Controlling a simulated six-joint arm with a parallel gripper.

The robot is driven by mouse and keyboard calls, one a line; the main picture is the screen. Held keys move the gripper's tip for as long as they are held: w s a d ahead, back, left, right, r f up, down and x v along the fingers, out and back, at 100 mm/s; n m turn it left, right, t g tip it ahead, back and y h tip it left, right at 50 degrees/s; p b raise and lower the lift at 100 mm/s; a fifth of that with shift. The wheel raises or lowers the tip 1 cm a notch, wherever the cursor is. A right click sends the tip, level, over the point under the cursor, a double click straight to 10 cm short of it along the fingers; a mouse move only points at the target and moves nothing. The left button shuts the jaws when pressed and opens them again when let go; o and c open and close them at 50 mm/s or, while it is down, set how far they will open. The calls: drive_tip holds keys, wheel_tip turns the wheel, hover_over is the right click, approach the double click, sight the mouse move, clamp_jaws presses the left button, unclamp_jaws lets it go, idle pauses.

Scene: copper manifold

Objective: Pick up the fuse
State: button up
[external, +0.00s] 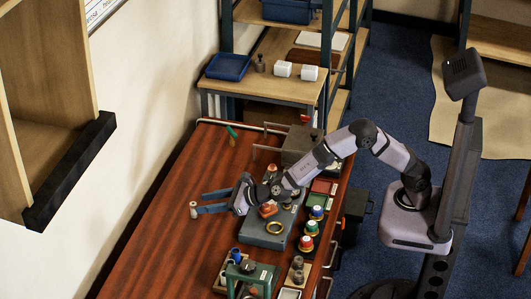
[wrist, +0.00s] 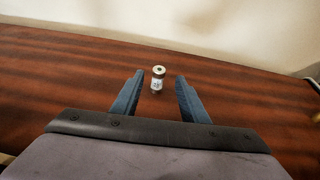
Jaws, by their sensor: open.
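The fuse (wrist: 158,79) is a small white cylinder with metal end caps and a label. In the wrist view it stands upright on the reddish-brown wooden table, just beyond and between my fingertips. In the external view the fuse (external: 193,209) is at the left of the table, at the ends of my fingers. My gripper (wrist: 158,78) is open, with one blue finger to each side of the line to the fuse. I see no contact between them. In the external view my gripper (external: 195,201) reaches low and leftward over the table.
A grey plate (external: 265,232) with an orange-red knob and a brass ring lies under my forearm. Several coloured knobs (external: 311,228) stand to its right. A green frame (external: 250,276) is at the front. A pale wall rises behind the fuse. The table (external: 165,245) around the fuse is clear.

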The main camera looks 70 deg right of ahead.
sight(193, 206)
drive_tip(key=shift+f+p+x, duration=0.1)
drive_tip(key=shift+p+x, duration=0.2)
drive_tip(key=shift+x, duration=1.2)
drive_tip(key=shift+f+p+x, duration=0.15)
drive_tip(key=shift+p+x, duration=0.1)
drive_tip(key=shift+x, duration=1.25)
drive_tip(key=shift+s+a, duration=0.1)
drive_tip(key=shift+s, duration=0.05)
clamp_jaws()
